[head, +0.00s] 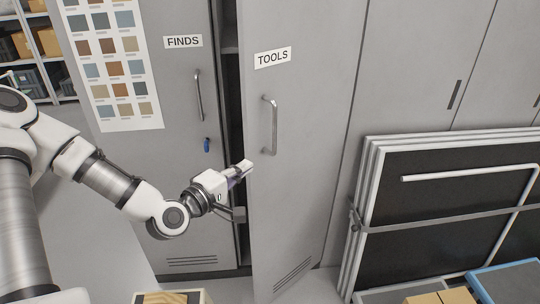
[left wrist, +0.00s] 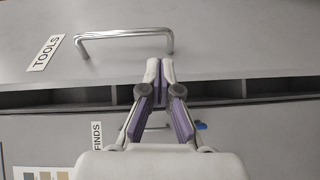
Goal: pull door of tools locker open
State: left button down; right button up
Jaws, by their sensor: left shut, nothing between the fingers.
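The grey tools locker door (head: 305,130) stands ajar in the head view, with a dark gap along its left edge. Its TOOLS label (head: 272,57) and upright metal handle (head: 270,125) face me. My left gripper (head: 246,166) is shut and empty, with its fingertips at the door's free edge, below and left of the handle. In the left wrist view the fingertips (left wrist: 160,66) overlap the door edge beside the handle (left wrist: 125,38); I cannot tell whether they touch the door. The dark shelf gap (left wrist: 60,98) shows behind them. My right gripper is not in view.
The FINDS locker door (head: 180,75) is closed to the left, with a handle, a blue key (head: 207,144) and a colour chart (head: 115,65). Framed black panels (head: 450,200) lean at the right, near the tools door. Boxes (head: 440,298) stand at the bottom edge.

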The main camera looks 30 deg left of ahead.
aim_at(266, 148)
pick_arm(q)
jog(key=shift+n+t, duration=0.3)
jog(key=w, duration=0.2)
jog(key=w+d+r, duration=0.1)
jog(key=w, duration=0.5)
jog(key=shift+w+d+r, duration=0.15)
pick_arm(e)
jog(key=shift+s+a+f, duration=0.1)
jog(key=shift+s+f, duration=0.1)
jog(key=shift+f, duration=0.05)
